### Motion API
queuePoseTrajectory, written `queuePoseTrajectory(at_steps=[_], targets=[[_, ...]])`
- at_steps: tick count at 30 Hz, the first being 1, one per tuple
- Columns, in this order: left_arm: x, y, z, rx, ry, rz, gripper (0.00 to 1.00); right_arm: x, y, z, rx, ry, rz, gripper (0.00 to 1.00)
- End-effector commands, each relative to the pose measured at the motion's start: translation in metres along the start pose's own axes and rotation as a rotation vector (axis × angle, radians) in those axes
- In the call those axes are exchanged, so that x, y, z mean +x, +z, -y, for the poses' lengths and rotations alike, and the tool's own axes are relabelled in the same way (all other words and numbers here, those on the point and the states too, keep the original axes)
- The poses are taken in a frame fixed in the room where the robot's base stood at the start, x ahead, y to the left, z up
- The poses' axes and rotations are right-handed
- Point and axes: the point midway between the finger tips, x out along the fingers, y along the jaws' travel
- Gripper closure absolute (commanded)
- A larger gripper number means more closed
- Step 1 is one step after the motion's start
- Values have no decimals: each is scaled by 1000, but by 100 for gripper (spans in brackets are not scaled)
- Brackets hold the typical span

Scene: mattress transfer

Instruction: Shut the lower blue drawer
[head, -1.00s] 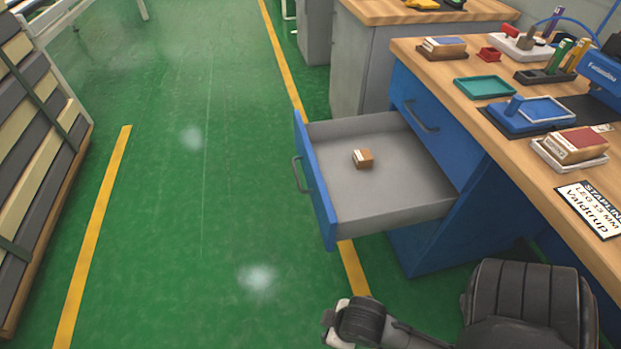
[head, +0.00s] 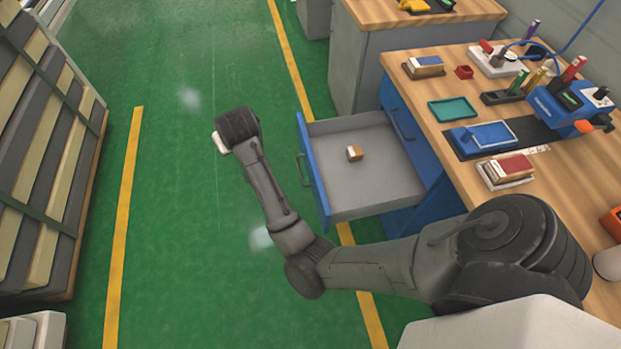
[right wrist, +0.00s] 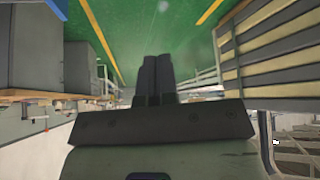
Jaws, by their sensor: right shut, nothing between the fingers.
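The lower blue drawer (head: 312,172) is pulled far out of the blue cabinet under the workbench in the head view. My left gripper is out of view.
The wooden workbench top (head: 450,85) holds trays, a stapler station and markers. A grey cabinet (head: 375,60) stands behind. A stack of striped mattresses (head: 45,150) stands at the left. The green floor between the yellow lines is free.

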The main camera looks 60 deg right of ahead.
Motion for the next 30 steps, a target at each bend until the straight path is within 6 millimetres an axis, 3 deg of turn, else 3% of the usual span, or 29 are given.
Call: queuePoseTrajectory(at_steps=[1,3,5,7,9,13,16,21,30], targets=[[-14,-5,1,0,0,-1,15,9,-2,1,-24,37,97,100],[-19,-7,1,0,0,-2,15,34,16,0,-93,95,241,100],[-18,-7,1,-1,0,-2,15,58,44,-3,-181,144,378,100],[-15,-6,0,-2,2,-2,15,85,86,-7,-310,194,544,100],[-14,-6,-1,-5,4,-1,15,101,119,-12,-453,231,696,100],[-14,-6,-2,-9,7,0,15,112,160,-23,-752,278,942,100],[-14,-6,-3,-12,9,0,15,109,169,-29,-944,293,1063,100],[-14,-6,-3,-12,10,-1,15,99,166,-39,-1132,258,1171,100],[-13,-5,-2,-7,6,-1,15,101,171,-42,-1284,148,1222,100]])
